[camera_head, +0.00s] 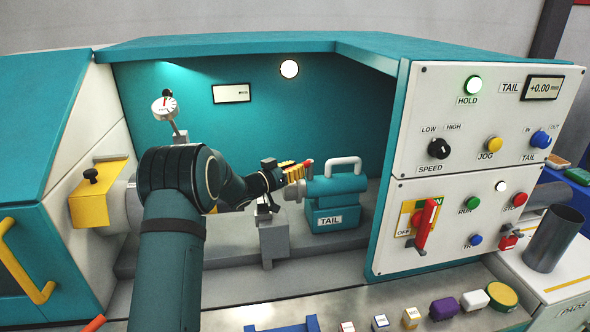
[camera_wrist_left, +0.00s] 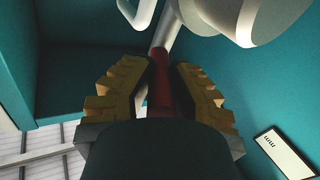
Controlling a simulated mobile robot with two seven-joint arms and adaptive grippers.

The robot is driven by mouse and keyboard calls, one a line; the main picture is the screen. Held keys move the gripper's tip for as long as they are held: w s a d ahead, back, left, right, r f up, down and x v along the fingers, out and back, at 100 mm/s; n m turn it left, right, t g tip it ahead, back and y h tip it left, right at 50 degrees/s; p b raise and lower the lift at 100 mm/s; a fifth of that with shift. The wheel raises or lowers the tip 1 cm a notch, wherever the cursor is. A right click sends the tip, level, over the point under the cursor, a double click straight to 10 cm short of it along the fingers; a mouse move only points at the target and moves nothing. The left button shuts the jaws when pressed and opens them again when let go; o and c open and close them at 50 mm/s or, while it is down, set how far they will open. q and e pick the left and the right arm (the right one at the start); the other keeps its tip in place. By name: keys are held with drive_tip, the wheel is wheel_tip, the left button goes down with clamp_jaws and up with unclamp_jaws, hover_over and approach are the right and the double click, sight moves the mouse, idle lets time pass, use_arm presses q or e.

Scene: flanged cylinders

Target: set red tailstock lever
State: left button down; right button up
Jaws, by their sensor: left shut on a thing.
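The teal tailstock (camera_head: 335,200), labelled TAIL, stands inside the machine bay, with a white-grey handle on top. My left gripper (camera_head: 298,171) is at the tailstock's left end, its yellow ribbed fingers around the red tailstock lever (camera_head: 309,162). In the left wrist view, the red lever (camera_wrist_left: 160,88) runs between the two yellow fingers of my left gripper (camera_wrist_left: 162,90), which is shut on it. A grey rod continues from the lever's far end to the pale tailstock parts. The lower part of the lever is hidden by the gripper. My right gripper is not in view.
The control panel (camera_head: 460,190) with knobs, lamps and a red switch handle stands to the right. A dial gauge (camera_head: 164,108) and the yellow chuck guard (camera_head: 98,192) are at the left. Several small blocks and a dark cup (camera_head: 553,240) stand along the front.

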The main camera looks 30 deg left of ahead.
use_arm(q)
drive_tip(key=shift+r, duration=0.3)
drive_tip(key=c, duration=0.9)
unclamp_jaws()
drive_tip(key=shift+c, duration=0.2)
drive_tip(key=shift+o, duration=0.4)
drive_tip(key=shift+d+f, duration=0.1)
drive_tip(key=shift+f, duration=0.1)
drive_tip(key=v, duration=1.2)
drive_tip(key=shift+c, duration=0.3)
